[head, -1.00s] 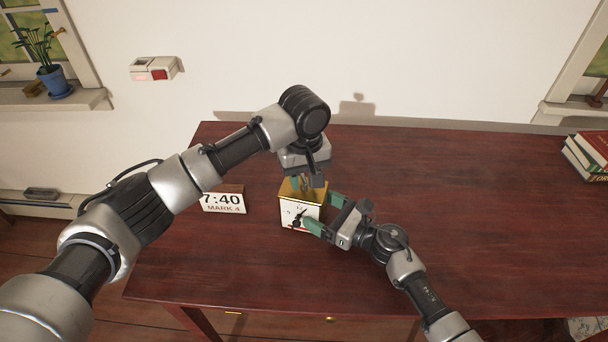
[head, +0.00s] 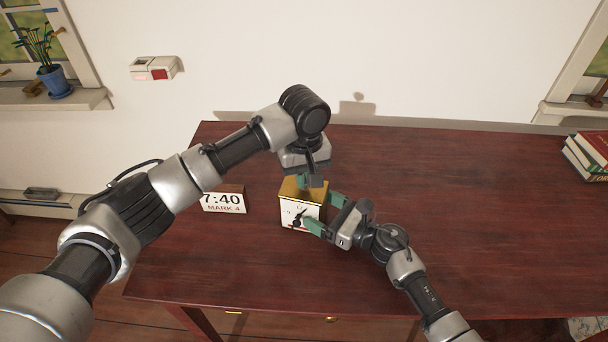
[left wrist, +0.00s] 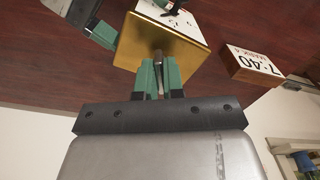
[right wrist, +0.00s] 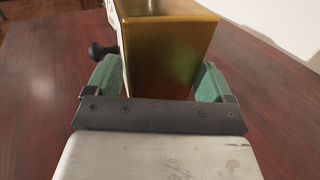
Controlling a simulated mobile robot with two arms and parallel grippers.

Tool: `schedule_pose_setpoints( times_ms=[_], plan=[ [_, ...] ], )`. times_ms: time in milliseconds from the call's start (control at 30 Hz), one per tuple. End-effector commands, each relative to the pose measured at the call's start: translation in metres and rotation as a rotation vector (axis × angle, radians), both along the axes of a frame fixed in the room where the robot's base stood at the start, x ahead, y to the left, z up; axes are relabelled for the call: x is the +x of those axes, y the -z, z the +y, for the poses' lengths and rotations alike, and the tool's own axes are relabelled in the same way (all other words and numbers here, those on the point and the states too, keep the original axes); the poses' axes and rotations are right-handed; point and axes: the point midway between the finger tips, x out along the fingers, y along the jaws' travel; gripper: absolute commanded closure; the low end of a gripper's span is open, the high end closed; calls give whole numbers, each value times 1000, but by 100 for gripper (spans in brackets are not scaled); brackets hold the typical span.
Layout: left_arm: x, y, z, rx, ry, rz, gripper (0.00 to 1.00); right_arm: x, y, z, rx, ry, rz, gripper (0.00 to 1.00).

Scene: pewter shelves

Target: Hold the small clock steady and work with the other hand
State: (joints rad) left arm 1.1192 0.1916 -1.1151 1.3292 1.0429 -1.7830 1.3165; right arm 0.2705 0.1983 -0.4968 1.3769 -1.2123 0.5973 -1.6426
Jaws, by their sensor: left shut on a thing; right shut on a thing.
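The small clock (head: 300,214) is a gold box with a white face, upright on the dark red table. My right gripper (head: 323,214) is shut on its sides from the right; the right wrist view shows the gold body (right wrist: 165,50) between the green fingers. My left gripper (head: 309,183) is above the clock, its fingers shut on a small grey metal pin (left wrist: 158,72) at the gold top. The pin is mostly hidden by the fingers. A dark round knob (right wrist: 98,51) sticks out on the face side.
A white sign (head: 223,202) reading "7:40 MARK 4" stands left of the clock. Books (head: 588,155) lie at the far right of the table (head: 480,220). A box with a red button (head: 155,69) is on the wall.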

Motion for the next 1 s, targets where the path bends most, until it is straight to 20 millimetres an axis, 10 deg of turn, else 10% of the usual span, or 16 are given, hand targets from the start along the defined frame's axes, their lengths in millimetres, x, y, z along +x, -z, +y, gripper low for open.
schedule_pose_setpoints(
  times_ms=[1000],
  plan=[
    [0,-1,-2,-5,452,-1,100,0,0,1,-1,-1,1,48]
  ],
)
